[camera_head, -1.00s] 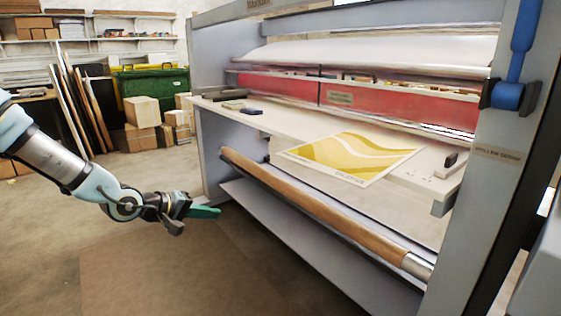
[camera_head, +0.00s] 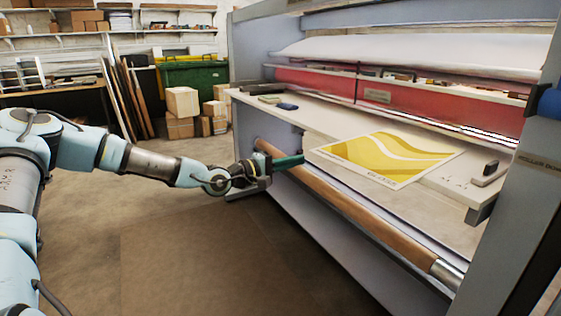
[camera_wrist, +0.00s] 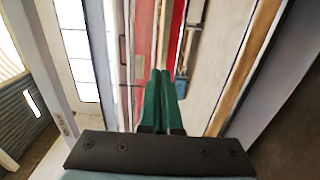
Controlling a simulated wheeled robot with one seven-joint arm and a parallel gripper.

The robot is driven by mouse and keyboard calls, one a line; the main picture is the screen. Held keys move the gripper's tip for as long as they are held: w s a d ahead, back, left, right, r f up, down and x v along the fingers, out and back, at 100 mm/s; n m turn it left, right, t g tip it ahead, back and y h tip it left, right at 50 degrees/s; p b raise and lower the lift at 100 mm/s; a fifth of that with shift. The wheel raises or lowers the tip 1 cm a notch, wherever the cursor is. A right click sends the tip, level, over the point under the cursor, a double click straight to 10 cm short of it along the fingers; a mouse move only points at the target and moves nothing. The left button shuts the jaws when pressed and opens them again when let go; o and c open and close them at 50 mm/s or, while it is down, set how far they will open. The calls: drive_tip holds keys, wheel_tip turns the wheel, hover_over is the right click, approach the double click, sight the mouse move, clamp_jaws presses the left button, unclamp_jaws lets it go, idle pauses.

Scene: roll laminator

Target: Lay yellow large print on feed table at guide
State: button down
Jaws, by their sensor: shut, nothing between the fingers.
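The yellow large print (camera_head: 390,156), with white wavy bands and a pale border, lies flat on the feed table (camera_head: 325,116) of the laminator, toward its right half. Its near edge reaches the table's front edge. A small bar with a black end (camera_head: 490,172), perhaps the guide, stands on the table right of the print, apart from it. My gripper (camera_head: 302,159) has green fingers, shut and empty, at the table's front edge left of the print. In the wrist view the fingers (camera_wrist: 161,72) are together; I cannot make out the print there.
A wooden roller (camera_head: 350,208) runs below the table's front. Small dark blocks (camera_head: 287,106) lie at the table's far left. A red panel (camera_head: 400,97) and white roll (camera_head: 420,55) are behind. Cartons (camera_head: 183,102) and a green bin (camera_head: 195,73) stand back left. The floor in front is clear.

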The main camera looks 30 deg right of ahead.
sight(347, 163)
drive_tip(key=s+d, duration=0.1)
drive_tip(key=s+d+p, duration=0.1)
drive_tip(key=d, duration=0.1)
drive_tip(key=s+d+p, duration=0.1)
drive_tip(key=d, duration=0.1)
drive_tip(key=shift+s, duration=0.1)
drive_tip(key=s+d+b, duration=0.1)
drive_tip(key=s+d, duration=0.1)
drive_tip(key=s+d+b, duration=0.2)
drive_tip(key=s+d, duration=0.1)
drive_tip(key=shift+s+f, duration=0.2)
drive_tip(key=shift+s, duration=0.1)
drive_tip(key=shift+s+d+r, duration=0.2)
drive_tip(key=shift+s+d, duration=0.05)
